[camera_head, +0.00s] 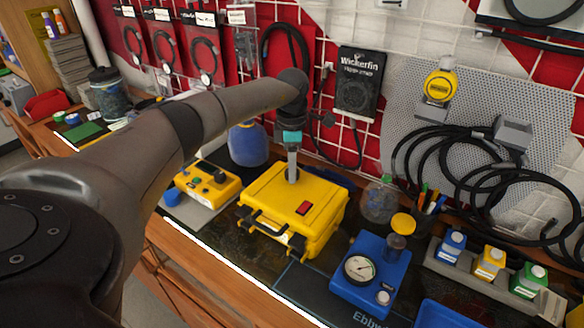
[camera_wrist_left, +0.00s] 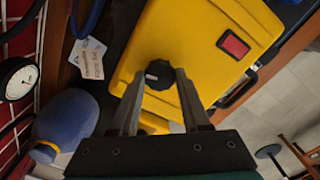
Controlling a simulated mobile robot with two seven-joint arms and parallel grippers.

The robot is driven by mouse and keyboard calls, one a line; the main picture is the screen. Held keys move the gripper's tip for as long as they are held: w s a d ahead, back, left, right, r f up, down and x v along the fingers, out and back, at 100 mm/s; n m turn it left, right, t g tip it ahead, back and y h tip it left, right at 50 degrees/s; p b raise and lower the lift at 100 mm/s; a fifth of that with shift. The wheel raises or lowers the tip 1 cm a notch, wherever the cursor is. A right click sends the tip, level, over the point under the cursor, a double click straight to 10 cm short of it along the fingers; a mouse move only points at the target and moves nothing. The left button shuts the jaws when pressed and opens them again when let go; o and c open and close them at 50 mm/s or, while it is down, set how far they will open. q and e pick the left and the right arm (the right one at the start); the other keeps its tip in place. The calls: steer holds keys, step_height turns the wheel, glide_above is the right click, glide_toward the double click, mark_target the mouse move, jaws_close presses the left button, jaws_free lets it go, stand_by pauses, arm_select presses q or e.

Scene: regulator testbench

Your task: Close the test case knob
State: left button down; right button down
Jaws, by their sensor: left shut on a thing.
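The yellow test case (camera_head: 322,196) sits on the dark bench top with its lid down, and a red label on the lid. In the left wrist view the case (camera_wrist_left: 200,30) fills the upper middle. Its round black knob (camera_wrist_left: 159,74) carries a small white mark. My left gripper (camera_head: 292,178) reaches down onto the lid from above. In the left wrist view the two fingers of my left gripper (camera_wrist_left: 159,82) are on either side of the knob, shut on it. In the head view the knob is hidden by the gripper. My right gripper is not in view.
A yellow control box (camera_head: 207,184) stands left of the case, and a blue gauge unit (camera_head: 372,272) stands to its right. A blue round container (camera_head: 248,146) is behind it. Cables and a pegboard (camera_head: 480,105) line the wall. The bench edge runs along the front.

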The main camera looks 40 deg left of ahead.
arm_select(q)
steer(key=shift+m, duration=1.3)
steer(key=shift+c, duration=1.8)
jaws_free()
steer(key=shift+r, duration=0.1)
step_height(320, 180, up, 15)
steer(key=shift+s, duration=0.1)
